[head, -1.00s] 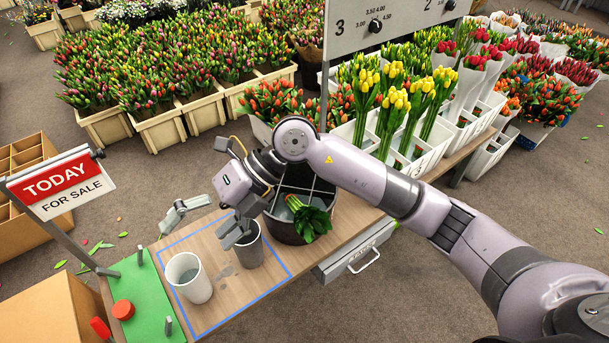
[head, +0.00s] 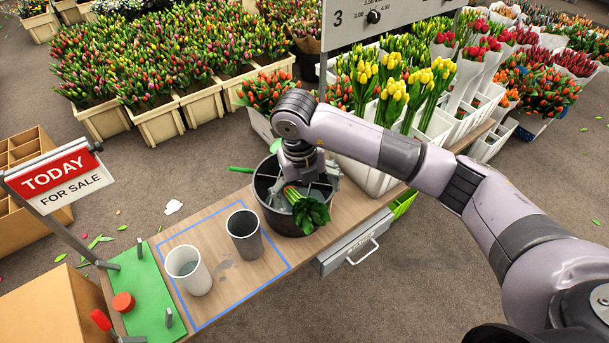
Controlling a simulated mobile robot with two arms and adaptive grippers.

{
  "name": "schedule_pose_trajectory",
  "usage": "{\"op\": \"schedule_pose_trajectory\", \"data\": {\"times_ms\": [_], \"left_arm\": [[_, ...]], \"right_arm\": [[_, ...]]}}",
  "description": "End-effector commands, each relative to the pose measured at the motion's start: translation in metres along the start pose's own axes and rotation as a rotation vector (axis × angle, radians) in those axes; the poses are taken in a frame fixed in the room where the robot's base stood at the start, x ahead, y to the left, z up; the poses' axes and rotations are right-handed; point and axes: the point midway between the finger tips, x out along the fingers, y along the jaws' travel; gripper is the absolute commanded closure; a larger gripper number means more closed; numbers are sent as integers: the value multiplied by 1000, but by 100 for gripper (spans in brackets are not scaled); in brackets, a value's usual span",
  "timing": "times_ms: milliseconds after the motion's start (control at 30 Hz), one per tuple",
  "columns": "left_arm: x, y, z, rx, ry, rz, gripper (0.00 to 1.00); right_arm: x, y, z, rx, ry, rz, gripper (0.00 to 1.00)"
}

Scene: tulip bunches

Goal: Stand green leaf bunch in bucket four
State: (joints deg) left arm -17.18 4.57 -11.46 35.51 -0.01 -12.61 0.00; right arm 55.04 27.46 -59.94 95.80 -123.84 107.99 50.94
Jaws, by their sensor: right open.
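The green leaf bunch (head: 312,211) leans tilted in the front part of a dark divided tub (head: 286,227), its pale stems pointing up and back and its leaves at the front rim. My right gripper (head: 303,183) is open and points down into the tub, right over the stems. Its fingertips are partly hidden, and I cannot tell whether they touch the bunch. A dark grey bucket (head: 246,246) and a white bucket (head: 196,283) stand upright inside a blue outline on the table. I see no number on either. My left gripper is out of view.
A TODAY sign (head: 58,178) stands at left beside a green mat (head: 144,288) with a red knob (head: 123,305). White crates of tulips (head: 372,180) stand behind the tub at right. A drawer (head: 350,246) juts from the table's front.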

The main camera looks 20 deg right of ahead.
Motion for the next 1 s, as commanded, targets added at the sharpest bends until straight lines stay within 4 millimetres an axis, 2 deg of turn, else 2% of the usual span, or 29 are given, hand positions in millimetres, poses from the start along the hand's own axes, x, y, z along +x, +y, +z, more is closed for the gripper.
{"op": "schedule_pose_trajectory", "data": {"times_ms": [100, 300, 500, 900, 1000], "left_arm": [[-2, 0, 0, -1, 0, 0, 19], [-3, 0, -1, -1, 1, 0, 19], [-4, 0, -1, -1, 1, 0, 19], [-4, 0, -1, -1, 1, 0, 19], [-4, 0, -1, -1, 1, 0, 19]], "right_arm": [[25, 0, -1, 0, 5, -1, 2], [62, 0, -1, -1, 4, 0, 2], [86, 0, -1, -1, 2, 0, 2], [94, 0, 0, -2, 0, 1, 2], [94, 0, 0, -2, 0, 1, 7]]}}
